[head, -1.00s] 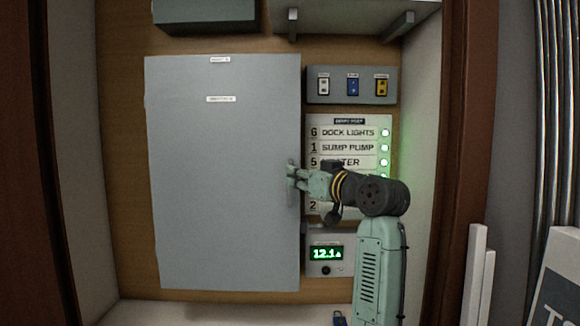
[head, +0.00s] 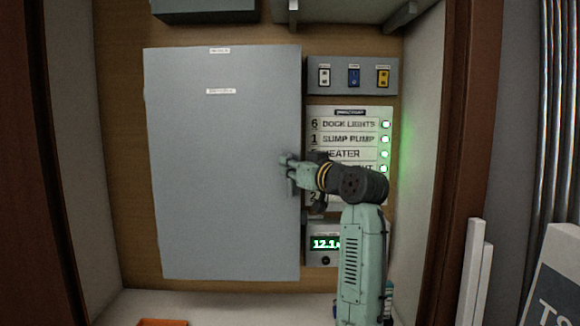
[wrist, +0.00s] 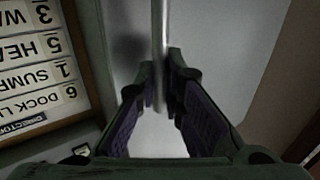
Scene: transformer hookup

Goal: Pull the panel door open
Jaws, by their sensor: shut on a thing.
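The panel door (head: 220,180) is a large flat grey door on the wooden back wall. It looks shut or nearly so; I cannot tell whether there is a small gap. Its upright bar handle (head: 293,180) is by the right edge. My gripper (head: 289,165) comes in from the right and is at the handle. In the wrist view, the handle (wrist: 160,40) is a thin metal bar running between the two fingertips of my gripper (wrist: 162,82), which are shut on it. The fingers hide part of the handle in the head view.
Right of the door are a switch box (head: 352,76), a directory board (head: 350,124) with green lights, and a meter (head: 324,244) partly behind my arm. A side wall (head: 425,130) stands close on the right. An orange object (head: 163,322) lies at the bottom edge.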

